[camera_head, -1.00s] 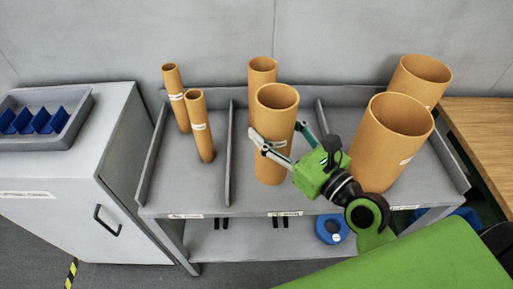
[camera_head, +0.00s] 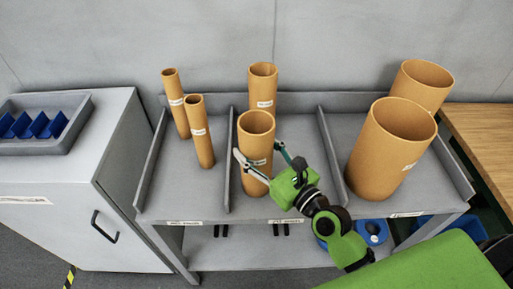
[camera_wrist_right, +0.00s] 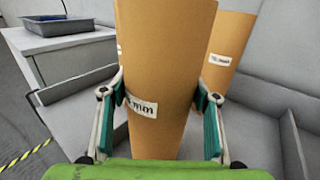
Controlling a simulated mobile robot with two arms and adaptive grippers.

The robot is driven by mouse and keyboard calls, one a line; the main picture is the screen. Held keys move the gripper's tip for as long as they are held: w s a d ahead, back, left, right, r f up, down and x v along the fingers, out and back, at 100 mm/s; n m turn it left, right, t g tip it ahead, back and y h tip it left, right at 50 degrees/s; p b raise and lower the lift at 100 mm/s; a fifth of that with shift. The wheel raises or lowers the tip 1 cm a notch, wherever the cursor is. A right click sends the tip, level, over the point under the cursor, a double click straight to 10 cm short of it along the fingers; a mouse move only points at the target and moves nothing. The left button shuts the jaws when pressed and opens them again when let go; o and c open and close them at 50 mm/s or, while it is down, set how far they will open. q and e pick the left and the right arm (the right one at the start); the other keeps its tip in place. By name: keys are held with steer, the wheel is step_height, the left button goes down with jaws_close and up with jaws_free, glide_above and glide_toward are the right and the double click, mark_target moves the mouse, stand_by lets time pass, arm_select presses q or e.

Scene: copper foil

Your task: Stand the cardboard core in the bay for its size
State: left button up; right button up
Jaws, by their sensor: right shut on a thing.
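A medium cardboard core (camera_head: 256,133) with a white label is in the middle bay of the grey rack (camera_head: 290,207), in front of another core (camera_head: 263,84) of similar width. My right gripper (camera_head: 259,152) is shut around it, one finger on each side. In the right wrist view the held core (camera_wrist_right: 165,60) fills the middle between the fingers (camera_wrist_right: 158,105), its label partly reading "mm". It looks about upright. My left gripper is not in view.
Two thin cores (camera_head: 199,135) (camera_head: 175,107) stand in the left bay. Two wide cores (camera_head: 389,150) (camera_head: 423,85) stand in the right bay. Upright dividers (camera_head: 229,155) separate the bays. A grey cabinet (camera_head: 70,215) with a tray (camera_head: 60,146) is at left, a wooden surface (camera_head: 490,130) at right.

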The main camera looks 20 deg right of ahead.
steer(key=shift+f, duration=0.1)
steer(key=o, duration=1.3)
steer(key=shift+s+d, duration=0.1)
steer(key=shift+s, duration=0.2)
steer(key=b+v, duration=0.3)
steer(key=v, duration=0.8)
steer(key=shift+s+b, duration=0.2)
steer(key=shift+b, duration=0.2)
